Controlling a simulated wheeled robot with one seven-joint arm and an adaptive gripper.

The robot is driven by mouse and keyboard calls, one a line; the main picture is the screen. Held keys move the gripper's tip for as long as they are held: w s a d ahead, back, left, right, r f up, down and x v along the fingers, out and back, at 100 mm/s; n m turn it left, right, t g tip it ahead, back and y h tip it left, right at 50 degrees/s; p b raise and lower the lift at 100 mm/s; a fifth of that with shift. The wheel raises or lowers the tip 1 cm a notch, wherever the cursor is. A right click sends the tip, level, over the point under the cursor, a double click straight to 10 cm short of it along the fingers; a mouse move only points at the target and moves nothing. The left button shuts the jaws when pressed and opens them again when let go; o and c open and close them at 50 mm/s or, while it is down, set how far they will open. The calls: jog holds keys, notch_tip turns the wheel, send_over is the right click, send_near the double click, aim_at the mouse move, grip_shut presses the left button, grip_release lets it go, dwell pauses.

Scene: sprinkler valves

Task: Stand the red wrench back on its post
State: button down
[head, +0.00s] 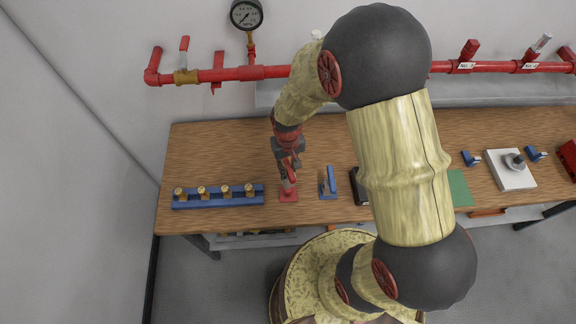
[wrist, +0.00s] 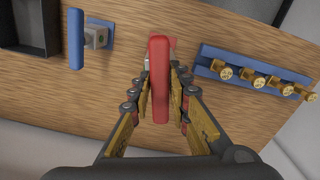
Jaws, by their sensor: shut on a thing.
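The red wrench (wrist: 158,85) is between the two fingers of my gripper (wrist: 162,95), which is shut on it. It also shows in the head view (head: 290,176), partly covered by my gripper (head: 287,162). A red base (head: 288,196) sits on the bench directly below the wrench. In the wrist view only a bit of red shows behind the wrench's far end, so the post is mostly hidden. I cannot tell whether the wrench is seated on the post or just above it.
A blue rack (head: 217,198) with several brass fittings lies to the left on the wooden bench (head: 215,150). A blue-handled piece (head: 327,183) stands close on the right, with a dark tray (head: 359,188) beyond it. A red pipe (head: 230,74) runs along the back wall.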

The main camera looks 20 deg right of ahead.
jog(key=shift+f+b, duration=1.45)
jog(key=shift+f, duration=0.9)
jog(key=shift+f+b, duration=1.85)
jog(key=shift+f, duration=0.9)
jog(key=c, duration=1.6)
grip_release()
notch_tip(320, 180, up, 12)
